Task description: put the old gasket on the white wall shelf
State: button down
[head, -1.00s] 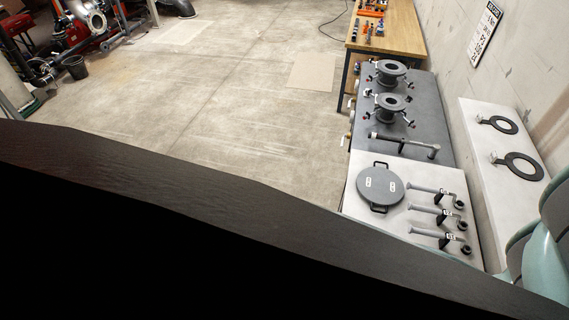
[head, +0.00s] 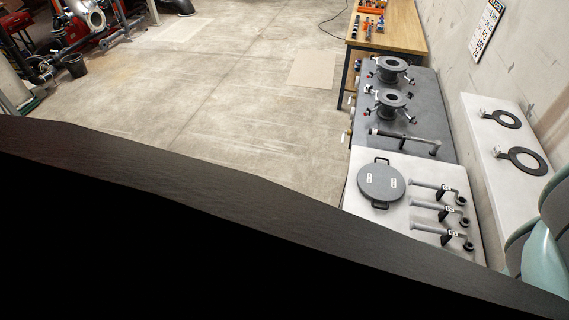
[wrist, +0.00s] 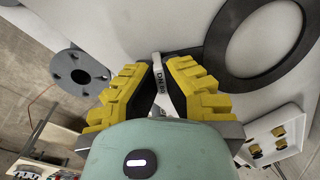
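Two flat dark ring gaskets, a far one (head: 507,119) and a near one (head: 537,164), lie on the white wall shelf (head: 477,107) at the right of the head view. Each has a small tag at its left. I cannot tell which is the old one. My gripper (wrist: 159,66) has yellow padded fingers in the wrist view. A pale tag marked like "DN 80" (wrist: 166,98) shows in the gap between them; I cannot tell if they touch it. A large dark ring (wrist: 216,56) lies on a white surface to the right. The gripper is hidden in the head view.
A white bench top (head: 340,200) holds a round lid (head: 381,183) and several grey fittings. Behind it, a grey bench top (head: 430,95) bears two flanged pieces (head: 391,103) and a bar. A concrete wall rises behind the shelf. Open floor lies left.

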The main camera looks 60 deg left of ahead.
jog(key=shift+c, duration=2.3)
grip_release()
jog(key=shift+r, duration=0.8)
jog(key=shift+r, duration=2.2)
jog(key=shift+r+p, duration=1.25)
